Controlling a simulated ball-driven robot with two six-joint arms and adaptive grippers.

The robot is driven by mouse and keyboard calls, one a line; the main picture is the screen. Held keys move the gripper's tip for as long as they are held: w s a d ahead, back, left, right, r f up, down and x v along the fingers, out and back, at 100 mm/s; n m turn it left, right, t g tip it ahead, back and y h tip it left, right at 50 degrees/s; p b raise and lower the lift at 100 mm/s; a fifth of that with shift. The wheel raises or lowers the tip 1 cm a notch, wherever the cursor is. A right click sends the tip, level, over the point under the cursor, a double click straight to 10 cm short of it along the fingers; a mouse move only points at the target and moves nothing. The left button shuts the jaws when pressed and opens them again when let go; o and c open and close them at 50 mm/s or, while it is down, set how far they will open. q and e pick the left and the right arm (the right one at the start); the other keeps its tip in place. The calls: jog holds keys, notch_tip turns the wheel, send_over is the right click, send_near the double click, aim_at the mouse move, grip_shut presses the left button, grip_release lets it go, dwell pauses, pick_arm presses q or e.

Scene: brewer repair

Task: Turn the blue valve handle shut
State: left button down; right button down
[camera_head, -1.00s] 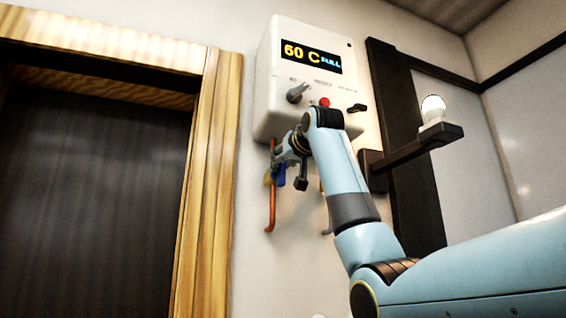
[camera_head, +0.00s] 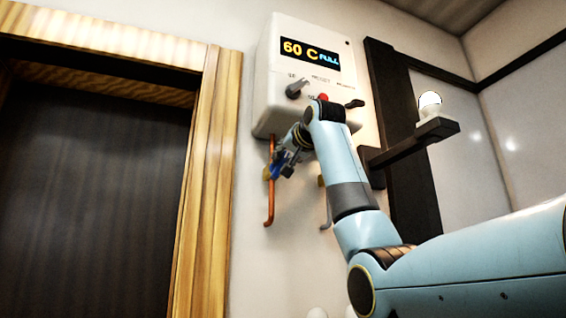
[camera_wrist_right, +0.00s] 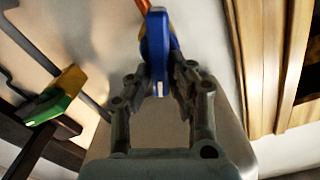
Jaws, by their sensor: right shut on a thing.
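The blue valve handle (camera_wrist_right: 156,45) sits between the fingertips of my right gripper (camera_wrist_right: 160,78) in the right wrist view. The gripper is shut on it, and the handle's end shows between the two fingers. In the head view the blue handle (camera_head: 276,171) is a small patch on the copper pipe (camera_head: 269,206) below the white brewer (camera_head: 301,75). My right gripper (camera_head: 285,165) there partly covers it. My left gripper is in neither view.
A yellow and green handle (camera_wrist_right: 56,98) on a grey pipe lies to the left in the right wrist view. A dark bracket (camera_head: 412,147) with a white bulb-like thing (camera_head: 430,104) stands right of the arm. A wood-framed doorway (camera_head: 207,180) is at the left.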

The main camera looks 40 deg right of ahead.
jog(key=m+b, duration=0.2)
jog(key=m, duration=0.2)
jog(key=f+m+b, duration=0.1)
jog(key=m+b, duration=0.2)
jog(key=m, duration=0.1)
jog(key=d+f+m+b, duration=0.1)
jog(key=m+b, duration=0.1)
jog(key=m, duration=0.3)
jog(key=shift+s+d, duration=0.1)
jog(key=shift+s, duration=0.05)
jog(key=shift+b, duration=0.3)
jog(key=c, duration=1.2)
grip_release()
jog(key=shift+c, duration=0.2)
jog(key=v, duration=1.2)
